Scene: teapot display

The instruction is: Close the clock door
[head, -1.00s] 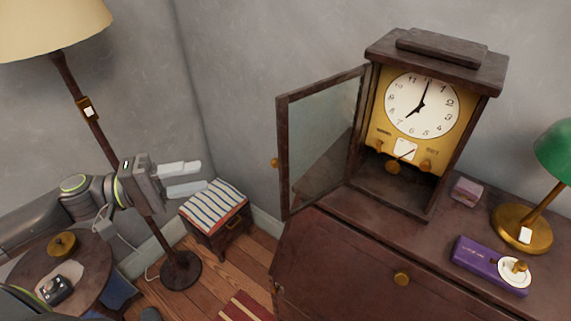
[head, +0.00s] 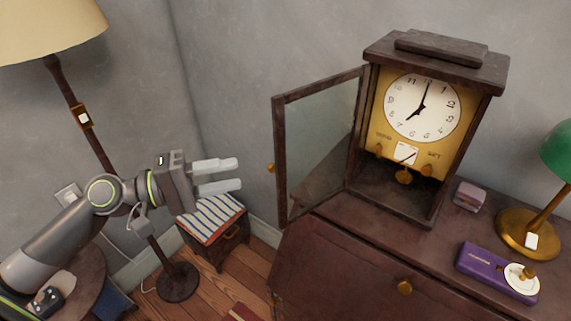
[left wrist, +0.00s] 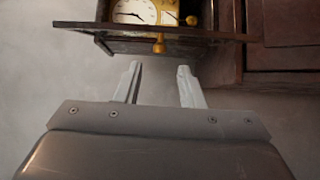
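The clock (head: 418,115) stands on the dark wooden cabinet, with a white dial and a brass-coloured face. Its glazed door (head: 320,138) is hinged on the clock's left side and stands wide open, swung out to the left. A small brass knob (head: 271,168) is on the door's outer edge. My left gripper (head: 232,176) is open and empty, left of the door and apart from it. In the left wrist view, the door (left wrist: 150,33) lies across the top, beyond my open fingers (left wrist: 160,80), with the dial (left wrist: 135,11) behind it. My right gripper is not in view.
The cabinet (head: 340,265) fills the lower middle. A purple box (head: 480,268), a small pinkish box (head: 470,196) and a green-shaded lamp (head: 529,231) stand right of the clock. A floor lamp (head: 88,127) and a stool with a striped cushion (head: 210,222) are near my left arm.

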